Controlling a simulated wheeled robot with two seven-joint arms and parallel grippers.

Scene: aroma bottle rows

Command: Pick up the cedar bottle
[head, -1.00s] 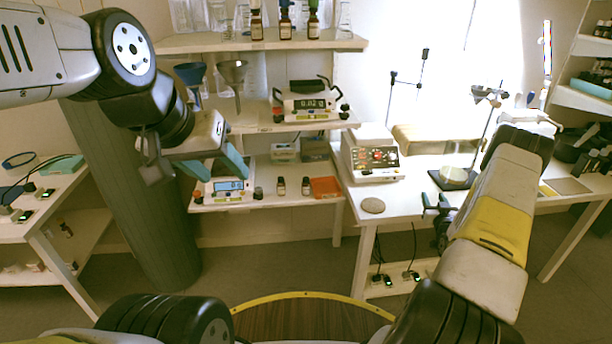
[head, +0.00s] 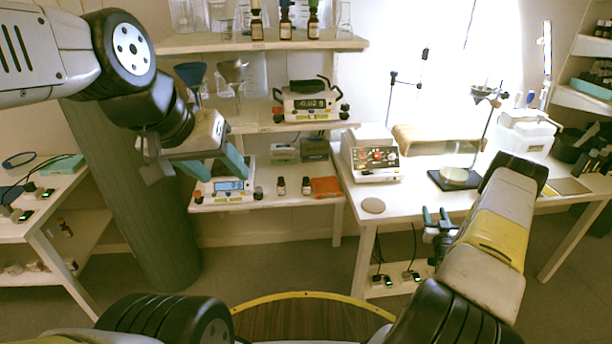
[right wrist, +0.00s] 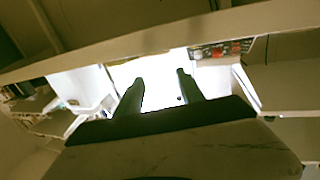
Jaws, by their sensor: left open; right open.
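Three dark bottles with white labels stand in a row on the top shelf: a left one (head: 257,27), a middle one (head: 286,27) and a right one (head: 314,26). Two smaller dark bottles, a left one (head: 281,187) and a right one (head: 306,187), stand on the lower shelf. The labels are too small to read, so I cannot tell which is cedar. My left gripper (head: 218,166) is open and empty in front of the lower shelf's left end. My right gripper (head: 435,214) is open and empty at the right table's front edge; its fingers show in the right wrist view (right wrist: 160,92).
A balance (head: 228,184) and an orange-red tray (head: 325,187) flank the small bottles. Funnels (head: 232,72) and a hotplate device (head: 307,104) occupy the middle shelf (head: 260,122). The right table (head: 400,210) holds a white instrument (head: 372,160) and a stand (head: 488,125).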

